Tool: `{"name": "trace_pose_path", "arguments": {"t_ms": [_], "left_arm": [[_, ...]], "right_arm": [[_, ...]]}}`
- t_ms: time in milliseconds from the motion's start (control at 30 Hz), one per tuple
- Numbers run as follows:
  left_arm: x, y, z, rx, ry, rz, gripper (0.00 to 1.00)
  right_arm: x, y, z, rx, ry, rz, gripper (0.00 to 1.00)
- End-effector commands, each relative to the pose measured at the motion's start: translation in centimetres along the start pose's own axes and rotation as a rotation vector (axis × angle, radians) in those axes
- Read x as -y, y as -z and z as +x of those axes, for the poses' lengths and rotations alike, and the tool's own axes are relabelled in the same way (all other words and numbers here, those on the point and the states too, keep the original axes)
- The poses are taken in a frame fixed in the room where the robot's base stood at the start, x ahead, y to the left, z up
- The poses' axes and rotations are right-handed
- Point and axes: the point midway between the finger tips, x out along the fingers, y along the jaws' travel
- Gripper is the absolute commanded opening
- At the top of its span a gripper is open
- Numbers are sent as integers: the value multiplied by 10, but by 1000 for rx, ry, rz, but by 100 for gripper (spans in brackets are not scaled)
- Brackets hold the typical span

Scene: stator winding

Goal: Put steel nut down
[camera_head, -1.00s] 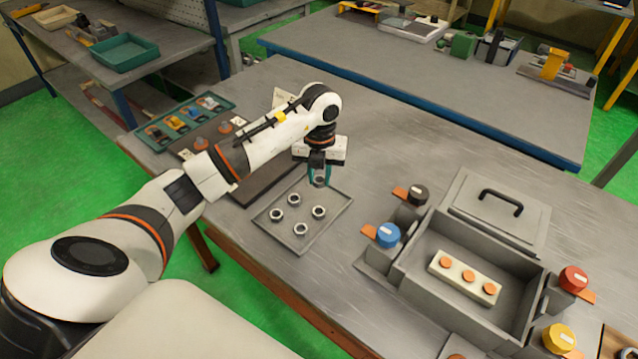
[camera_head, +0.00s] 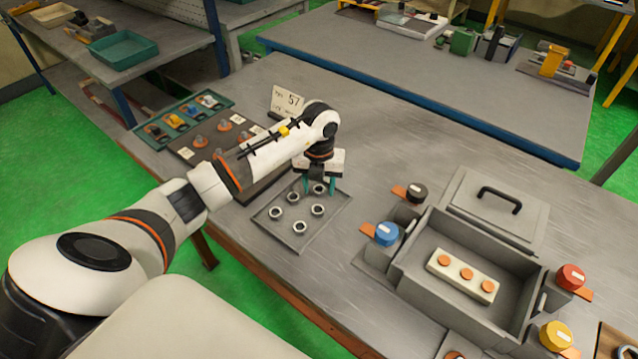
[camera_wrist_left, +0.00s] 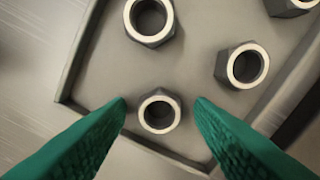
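Several steel nuts stand on the shallow grey tray (camera_head: 330,229). One steel nut (camera_head: 319,191) rests near the tray's far corner, hole facing up; it also shows in the left wrist view (camera_wrist_left: 142,110). My left gripper (camera_head: 319,186) is above that corner, its two green fingers spread on either side of this nut. In the left wrist view, my left gripper (camera_wrist_left: 161,102) is open, with a gap between each finger and the nut. Other nuts (camera_head: 293,198) lie nearer the tray's middle. My right gripper is not in view.
A grey box (camera_head: 410,281) holding a pale block (camera_head: 463,275) stands to the right, with coloured knobs around it. A number sign (camera_head: 288,101) stands behind my left arm, and a green parts tray (camera_head: 185,118) lies to the left. The table between tray and box is clear.

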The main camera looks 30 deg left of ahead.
Motion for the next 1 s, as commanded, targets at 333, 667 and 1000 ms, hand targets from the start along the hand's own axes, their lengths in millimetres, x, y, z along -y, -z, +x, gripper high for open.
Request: {"name": "trace_pose_path", "arguments": {"t_ms": [333,667,1000], "left_arm": [[0,1,-26,-5,-2,1,48],[0,1,-96,-5,-2,1,48],[0,0,-123,0,0,0,48]], "right_arm": [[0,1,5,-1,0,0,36],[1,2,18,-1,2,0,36],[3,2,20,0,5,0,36]]}}
